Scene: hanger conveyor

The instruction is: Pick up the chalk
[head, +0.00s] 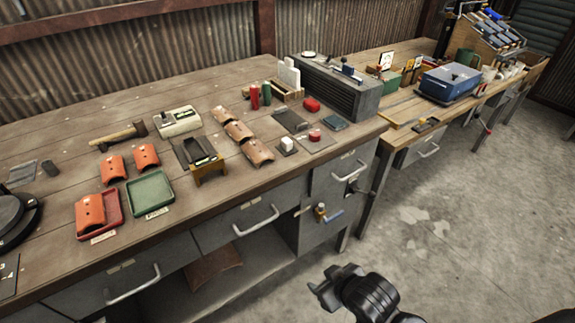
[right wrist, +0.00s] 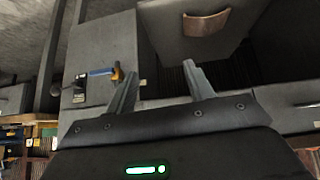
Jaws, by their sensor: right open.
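A small white block (head: 287,142), which may be the chalk, sits on a small dark pad on the workbench, right of the row of curved terracotta tiles. I cannot confirm that it is chalk. My right gripper (head: 323,284) is low in front of the bench, over the floor, well below and apart from the white block. In the right wrist view, its two fingers (right wrist: 160,72) are spread with nothing between them. The block is not visible in that view. My left gripper is not in view.
The wooden bench (head: 60,150) holds terracotta tiles (head: 240,131), a red tray (head: 118,216), a green tray (head: 150,193), a hammer (head: 118,136) and a dark grey box (head: 340,90). Drawer handles (head: 256,222) stick out at the front. The floor (head: 440,250) at right is clear.

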